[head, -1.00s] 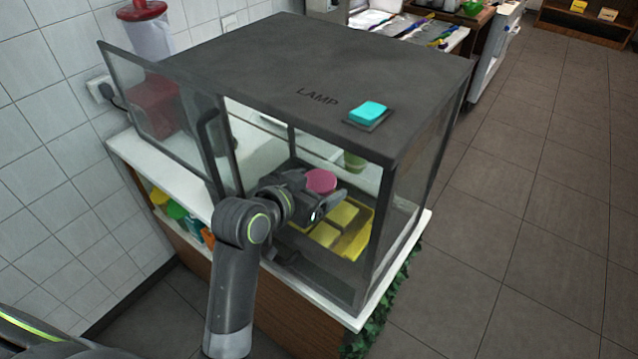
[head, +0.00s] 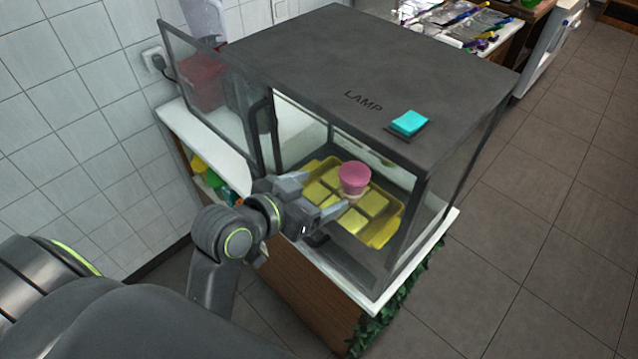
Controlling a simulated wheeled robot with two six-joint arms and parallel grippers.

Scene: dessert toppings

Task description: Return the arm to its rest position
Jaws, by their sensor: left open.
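My left arm (head: 232,235) reaches in from the left in the head view. Its gripper (head: 322,193) is open, with its fingers apart at the open front of the glass case (head: 350,65). A pink cup-like item (head: 354,177) stands upright on the yellow tray (head: 390,229) inside the case. The gripper is to the left of the pink item and does not appear to hold it. My right gripper is not in view.
The case's glass door (head: 213,92) stands open to the left. A cyan button (head: 409,122) sits on the case top beside the word LAMP. The tiled wall (head: 75,120) is at the left. Open floor (head: 540,210) lies to the right.

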